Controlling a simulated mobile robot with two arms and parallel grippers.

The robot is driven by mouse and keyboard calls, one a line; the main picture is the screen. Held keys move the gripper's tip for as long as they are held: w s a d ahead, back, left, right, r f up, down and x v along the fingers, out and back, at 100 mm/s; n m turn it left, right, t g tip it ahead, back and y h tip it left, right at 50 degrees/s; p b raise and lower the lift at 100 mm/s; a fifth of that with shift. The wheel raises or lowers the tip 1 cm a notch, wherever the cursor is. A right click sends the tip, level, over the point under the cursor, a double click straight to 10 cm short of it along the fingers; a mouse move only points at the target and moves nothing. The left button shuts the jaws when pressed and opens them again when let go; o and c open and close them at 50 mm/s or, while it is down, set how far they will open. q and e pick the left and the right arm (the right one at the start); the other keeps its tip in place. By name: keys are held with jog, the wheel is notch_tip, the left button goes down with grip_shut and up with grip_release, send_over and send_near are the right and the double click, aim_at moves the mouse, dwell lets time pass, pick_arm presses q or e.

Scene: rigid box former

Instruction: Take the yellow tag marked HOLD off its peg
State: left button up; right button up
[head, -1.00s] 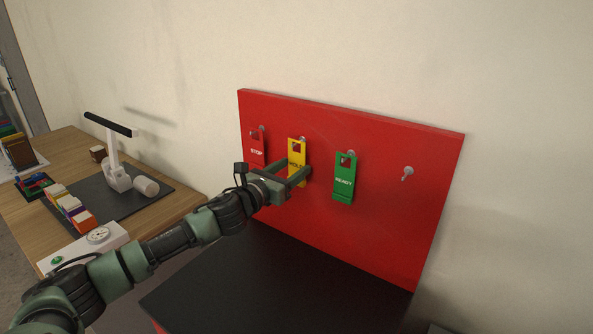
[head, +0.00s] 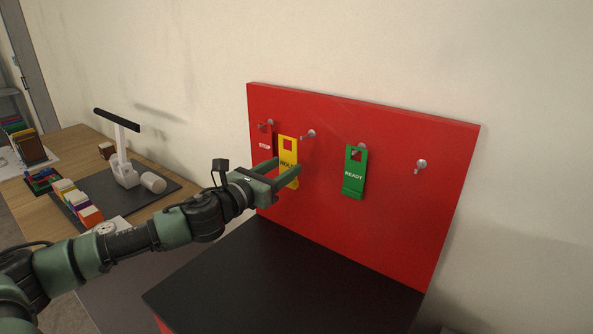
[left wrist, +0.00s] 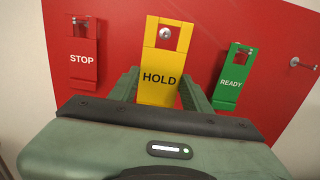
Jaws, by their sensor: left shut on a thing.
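The yellow HOLD tag (head: 288,150) is held in my left gripper (head: 284,172), which is shut on its lower part. In the head view the tag is clear of its peg (head: 309,134), which stands bare to the right of it. In the left wrist view the HOLD tag (left wrist: 161,62) is upright between the fingers (left wrist: 160,95), and the peg head (left wrist: 165,33) shows through its square hole. My right gripper is not in view.
The red STOP tag (head: 264,139) hangs close on the left and the green READY tag (head: 355,172) on the right, on the red board (head: 400,220). An empty peg (head: 421,164) is further right. The black surface (head: 285,275) below is clear.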

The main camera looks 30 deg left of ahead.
pick_arm(q)
jog(key=s+a+b, duration=0.1)
jog(key=s+b, duration=0.7)
jog(key=s, duration=0.2)
jog(key=shift+s+a+b, duration=0.2)
jog(key=shift+s+b, duration=0.1)
jog(key=shift+b, duration=0.05)
jog(key=shift+n+y, duration=0.5)
jog(key=shift+y, duration=0.2)
jog(key=s+d+f, duration=0.2)
jog(key=d+f, duration=0.4)
jog(key=f, duration=0.1)
jog(key=s+d+f, duration=0.2)
jog(key=d+f, duration=0.4)
jog(key=f, duration=0.1)
jog(key=s+d+f, duration=0.2)
jog(key=d+f, duration=0.4)
jog(key=f, duration=0.1)
jog(key=shift+s+d+f, duration=0.1)
jog(key=shift+s+f, duration=0.25)
jog(key=shift+f, duration=0.05)
jog(key=shift+s+f+n+y, duration=0.3)
jog(key=shift+s+f+y, duration=0.1)
jog(key=shift+s+y, duration=0.2)
